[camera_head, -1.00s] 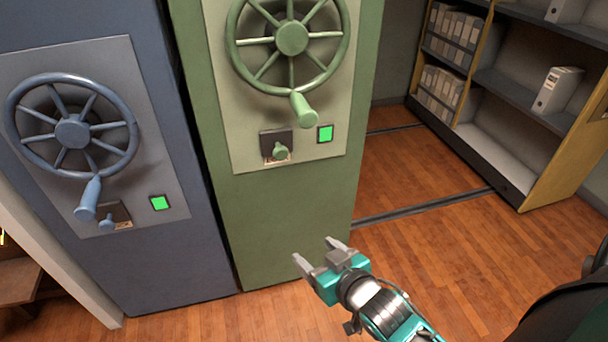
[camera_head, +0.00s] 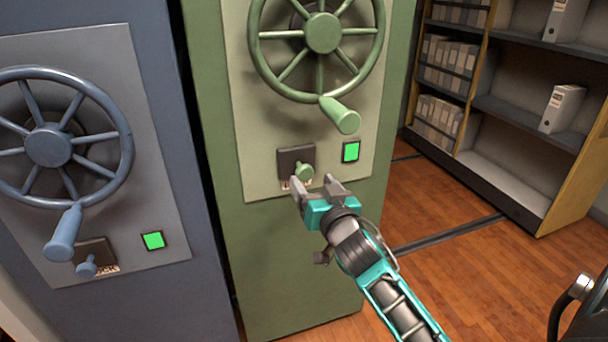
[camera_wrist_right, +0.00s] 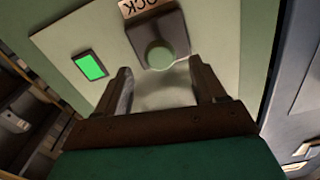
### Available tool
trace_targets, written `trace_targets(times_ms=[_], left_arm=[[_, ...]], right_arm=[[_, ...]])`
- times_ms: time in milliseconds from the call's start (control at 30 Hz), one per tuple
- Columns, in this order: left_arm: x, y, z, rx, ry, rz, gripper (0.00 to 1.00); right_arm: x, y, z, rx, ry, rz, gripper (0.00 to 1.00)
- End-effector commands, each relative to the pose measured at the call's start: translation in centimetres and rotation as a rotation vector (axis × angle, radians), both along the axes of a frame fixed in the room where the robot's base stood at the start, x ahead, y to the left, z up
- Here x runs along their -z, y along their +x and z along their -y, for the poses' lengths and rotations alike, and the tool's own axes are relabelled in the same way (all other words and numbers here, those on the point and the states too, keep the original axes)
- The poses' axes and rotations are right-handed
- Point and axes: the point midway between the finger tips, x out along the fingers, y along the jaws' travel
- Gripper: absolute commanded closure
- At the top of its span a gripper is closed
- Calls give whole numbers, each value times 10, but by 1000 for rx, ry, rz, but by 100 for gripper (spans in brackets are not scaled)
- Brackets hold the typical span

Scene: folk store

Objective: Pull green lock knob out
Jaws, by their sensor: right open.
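The green lock knob (camera_head: 304,171) sticks out from a dark square plate (camera_head: 288,160) on the green cabinet's pale panel, below the green handwheel (camera_head: 322,33). In the right wrist view the knob (camera_wrist_right: 159,55) shows just beyond the fingertips, roughly midway between them, with a "LOCK" label by its plate. My right gripper (camera_head: 318,183) is open and empty, just below and in front of the knob in the head view. I cannot tell whether a fingertip touches anything. My left gripper is not in view.
A lit green square (camera_head: 351,152) sits right of the knob, and the wheel's handle (camera_head: 340,116) hangs above. A blue cabinet with its own wheel (camera_head: 48,145) and knob (camera_head: 87,266) stands at left. Shelves with binders (camera_head: 562,108) stand at right. Wooden floor (camera_head: 455,270) is clear between.

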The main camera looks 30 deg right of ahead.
Motion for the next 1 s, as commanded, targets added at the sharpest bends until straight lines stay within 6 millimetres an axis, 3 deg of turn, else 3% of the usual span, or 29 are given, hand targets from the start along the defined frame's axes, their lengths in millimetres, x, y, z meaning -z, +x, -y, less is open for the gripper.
trace_targets(times_ms=[100,300,767,1000], left_arm=[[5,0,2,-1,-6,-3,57],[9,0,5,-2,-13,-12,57],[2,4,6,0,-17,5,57],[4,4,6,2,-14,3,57]], right_arm=[[1,23,5,-1,-1,2,30],[1,49,11,-1,0,0,30],[0,60,14,0,0,-2,30],[1,60,14,0,0,-2,52]])
